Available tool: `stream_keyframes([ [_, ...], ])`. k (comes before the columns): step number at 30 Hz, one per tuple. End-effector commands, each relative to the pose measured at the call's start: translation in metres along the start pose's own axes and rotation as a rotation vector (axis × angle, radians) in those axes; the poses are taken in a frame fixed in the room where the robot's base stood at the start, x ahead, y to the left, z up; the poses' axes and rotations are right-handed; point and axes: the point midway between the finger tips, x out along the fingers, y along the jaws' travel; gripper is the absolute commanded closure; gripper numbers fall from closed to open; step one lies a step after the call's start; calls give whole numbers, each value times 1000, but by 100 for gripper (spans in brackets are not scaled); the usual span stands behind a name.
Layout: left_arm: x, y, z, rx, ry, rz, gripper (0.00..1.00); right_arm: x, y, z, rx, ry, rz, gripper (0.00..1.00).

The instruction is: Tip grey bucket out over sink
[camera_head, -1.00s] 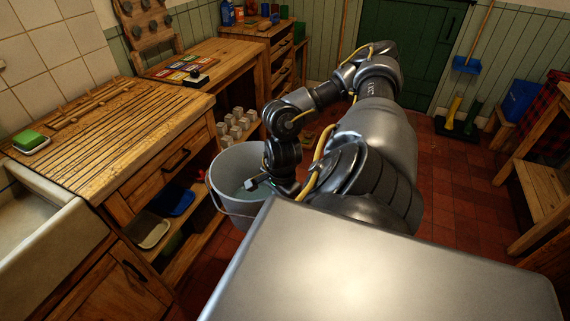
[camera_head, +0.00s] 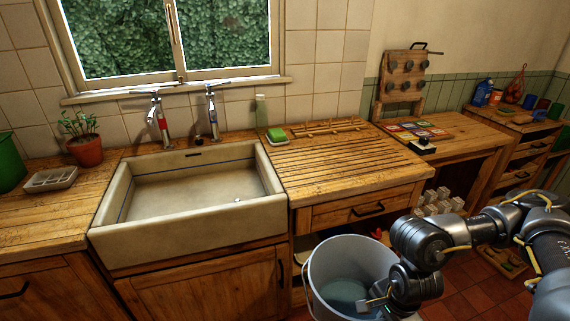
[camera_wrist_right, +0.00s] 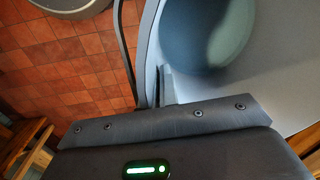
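The grey bucket (camera_head: 340,260) is upright at the lower middle of the head view, in front of the wooden counter, with bluish water inside. My right gripper (camera_head: 368,303) reaches over its near right side. In the right wrist view the fingers (camera_wrist_right: 165,84) are close together at the wall of the bucket (camera_wrist_right: 275,85) and look shut on it; the fingertips are partly hidden. The cream sink (camera_head: 190,238) is left of the bucket and higher, set in the counter below the window. Its basin looks empty apart from a small drain. My left gripper is in neither view.
Two taps (camera_head: 160,120) stand behind the sink. The ridged wooden drainboard (camera_head: 345,165) lies right of it, with a green sponge (camera_head: 277,134) at its edge. A potted plant (camera_head: 86,150) and a soap dish (camera_head: 50,179) sit on the left counter. Red tiled floor (camera_head: 460,300) lies below.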

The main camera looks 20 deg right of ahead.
Motion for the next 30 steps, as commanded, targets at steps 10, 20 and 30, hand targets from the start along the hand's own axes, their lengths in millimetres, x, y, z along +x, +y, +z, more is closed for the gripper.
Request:
stream_keyframes([
  [10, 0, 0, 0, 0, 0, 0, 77, -40, -75, 58, -344, -41, -14, 100],
  [20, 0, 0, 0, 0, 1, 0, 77, -98, -134, 94, -542, -64, -9, 100],
  [30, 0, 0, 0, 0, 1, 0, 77, -119, -149, 102, -576, -70, -5, 100],
])
